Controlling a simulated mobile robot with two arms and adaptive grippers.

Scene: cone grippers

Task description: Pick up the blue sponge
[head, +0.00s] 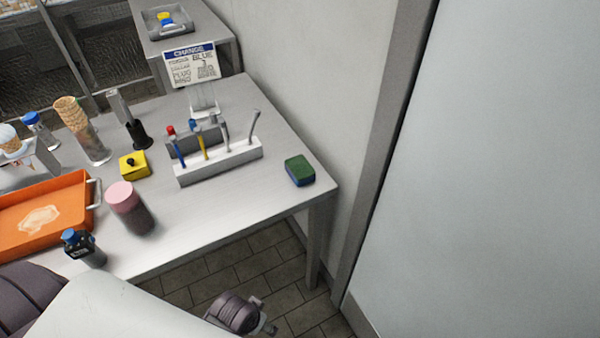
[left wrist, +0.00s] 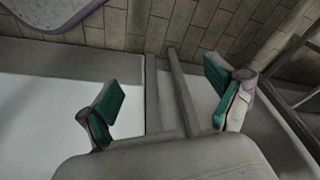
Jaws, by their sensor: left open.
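The sponge (head: 299,170) lies near the right end of the grey table, close to the wall. Its top is green and its lower side is blue. My left gripper (left wrist: 165,92) shows in the left wrist view with its two teal-padded fingers spread wide and nothing between them. The sponge is not visible in that view. In the head view my left arm comes in low at the front, below the table's front edge, and its fingers cannot be made out there. My right gripper is in neither view.
A white tool holder (head: 218,165) with several utensils stands left of the sponge. A sign (head: 191,66) is behind it. A pink-lidded jar (head: 128,205), yellow box (head: 133,165) and orange tray (head: 75,218) are further left. The table around the sponge is clear.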

